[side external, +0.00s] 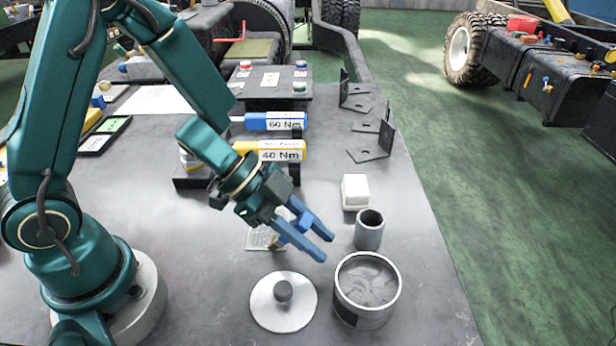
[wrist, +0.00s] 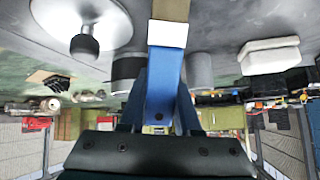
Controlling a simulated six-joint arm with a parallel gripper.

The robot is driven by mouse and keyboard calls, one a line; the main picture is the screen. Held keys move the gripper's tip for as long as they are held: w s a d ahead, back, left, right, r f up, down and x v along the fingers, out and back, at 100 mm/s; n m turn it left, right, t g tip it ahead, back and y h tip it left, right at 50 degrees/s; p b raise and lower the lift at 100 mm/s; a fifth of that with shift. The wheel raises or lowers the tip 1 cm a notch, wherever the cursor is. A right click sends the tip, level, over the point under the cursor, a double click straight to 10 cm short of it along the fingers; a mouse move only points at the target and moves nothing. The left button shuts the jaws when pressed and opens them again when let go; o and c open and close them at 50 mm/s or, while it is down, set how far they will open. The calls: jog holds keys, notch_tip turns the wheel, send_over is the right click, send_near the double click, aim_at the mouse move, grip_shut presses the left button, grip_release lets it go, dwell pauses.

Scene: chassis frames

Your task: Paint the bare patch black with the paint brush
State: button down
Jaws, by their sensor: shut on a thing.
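My gripper (side external: 328,248) has blue fingers and points down to the right above the bench. It is shut on the paint brush (side external: 283,240), which is mostly hidden by the fingers. In the wrist view the brush (wrist: 167,34) shows a pale band and a tan end beyond the blue part. An open tin of grey-looking paint (side external: 367,280) stands in front of the gripper, apart from it. A small pale speckled patch (side external: 258,238) lies below the gripper, partly hidden; I cannot tell if it is the bare patch.
A pale disc (side external: 267,308) with a dark knob lies left of the tin. A grey cup (side external: 369,232) and a white block (side external: 355,192) stand behind the tin. Torque wrenches (side external: 275,150) and angle brackets (side external: 372,148) lie farther back.

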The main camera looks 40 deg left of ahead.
jog(key=shift+w+a, duration=3.35)
jog(key=shift+a, duration=0.05)
jog(key=shift+w+a+r, duration=0.1)
jog(key=shift+r, duration=0.1)
notch_tip(320, 180, up, 8)
jog(key=shift+f, duration=0.15)
